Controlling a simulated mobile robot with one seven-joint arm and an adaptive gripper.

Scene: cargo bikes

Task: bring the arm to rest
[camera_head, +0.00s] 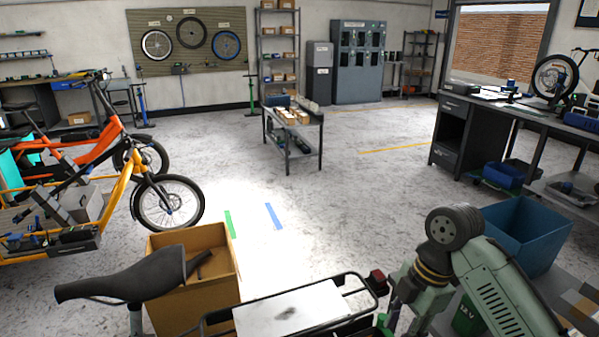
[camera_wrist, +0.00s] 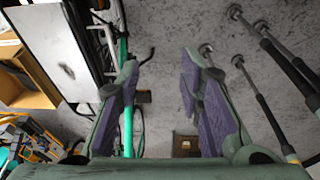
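My arm (camera_head: 490,290) is a green-grey set of links at the lower right of the head view. It is bent, with a dark round joint at its top. It stands close beside the rear rack of a bike, with its white plate (camera_head: 290,312). My gripper (camera_wrist: 161,66) shows in the wrist view with two purple-padded fingers spread apart and nothing between them. Bare grey floor shows beyond the fingertips. The white plate (camera_wrist: 48,42) is left of the fingers in that view. In the head view the gripper's fingers cannot be made out clearly.
A black saddle (camera_head: 125,280) and a cardboard box (camera_head: 190,290) are left of the rack. A blue bin (camera_head: 525,232) stands right of my arm. Orange and yellow cargo bikes (camera_head: 165,203) stand at left. A small shelf table (camera_head: 293,130) stands mid-floor, with open floor around.

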